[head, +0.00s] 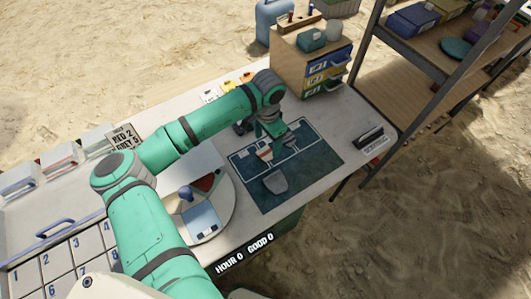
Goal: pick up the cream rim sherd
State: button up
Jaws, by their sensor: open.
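My gripper (272,136) is over the back part of the dark blue mat (318,164), pointing down. Its jaws are open, though they look small and partly hidden by the wrist. A small pale and reddish-brown piece (265,154) lies on the mat just below and in front of the gripper. It may be the cream rim sherd, but it is too small to be sure. I cannot tell whether the fingers are around it or above it. A larger grey piece (275,182) lies nearer the front of the mat, apart from the gripper.
A round pale tray (226,222) left of the mat holds a red-brown piece, a light blue piece and a blue knobbed object. A wooden drawer unit (287,74) stands behind, a dark labelled block (369,137) at right. Numbered bins (62,262) are at lower left.

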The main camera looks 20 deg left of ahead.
aim_at(267, 153)
jog(key=shift+w+a+f, duration=0.1)
jog(key=shift+w+f, duration=0.05)
jog(key=shift+f, duration=1.5)
jog(key=shift+w+a+f, duration=0.1)
jog(key=shift+w+f, duration=0.05)
jog(key=shift+f, duration=1.5)
jog(key=shift+c, duration=0.2)
jog(key=c, duration=1.1)
